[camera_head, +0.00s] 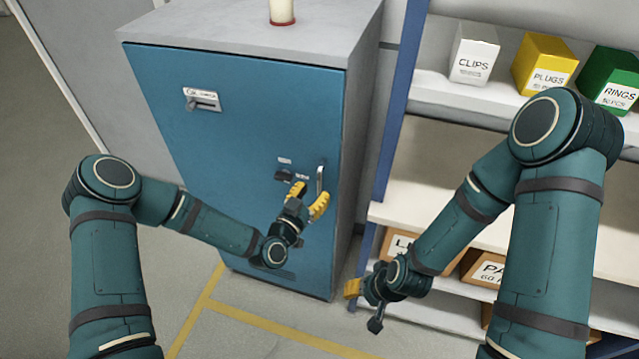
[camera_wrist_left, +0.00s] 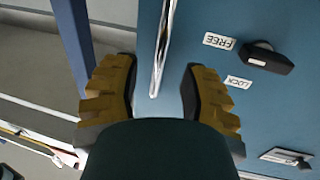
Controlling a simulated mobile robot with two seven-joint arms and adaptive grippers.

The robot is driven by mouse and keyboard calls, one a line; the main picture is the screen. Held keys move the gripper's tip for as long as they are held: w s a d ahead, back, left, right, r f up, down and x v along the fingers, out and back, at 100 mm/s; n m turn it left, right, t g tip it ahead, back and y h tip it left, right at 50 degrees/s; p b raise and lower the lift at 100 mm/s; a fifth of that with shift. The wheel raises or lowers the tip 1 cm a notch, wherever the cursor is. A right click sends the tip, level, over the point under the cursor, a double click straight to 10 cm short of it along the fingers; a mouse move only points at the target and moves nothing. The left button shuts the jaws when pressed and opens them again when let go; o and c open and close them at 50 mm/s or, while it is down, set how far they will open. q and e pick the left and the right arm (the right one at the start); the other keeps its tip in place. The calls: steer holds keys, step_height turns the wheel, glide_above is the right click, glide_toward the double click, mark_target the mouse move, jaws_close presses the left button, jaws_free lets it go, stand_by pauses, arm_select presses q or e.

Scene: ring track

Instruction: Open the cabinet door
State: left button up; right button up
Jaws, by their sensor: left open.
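The blue cabinet door (camera_head: 235,130) is closed flush on its grey cabinet. A vertical metal bar handle (camera_head: 320,180) stands near its right edge. A dark knob (camera_head: 284,175) sits left of the handle; the left wrist view shows this knob (camera_wrist_left: 268,57) beside FREE and LOCK labels. My left gripper (camera_head: 307,202) is open at the lower part of the handle. In the left wrist view the handle (camera_wrist_left: 163,50) lies between the two yellow fingers; contact cannot be told. My right gripper (camera_head: 362,304) hangs low, apart from the cabinet, its fingers seemingly spread and empty.
A shelf unit with a blue post (camera_head: 400,85) stands close right of the cabinet, holding labelled boxes such as CLIPS (camera_head: 474,55). A red-based item (camera_head: 282,12) stands on the cabinet top. The floor (camera_head: 235,330) in front is clear, with yellow lines.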

mark_target(318, 187)
arm_select(q)
steer(key=shift+x, duration=1.8)
jaws_close()
steer(key=shift+s, duration=0.1)
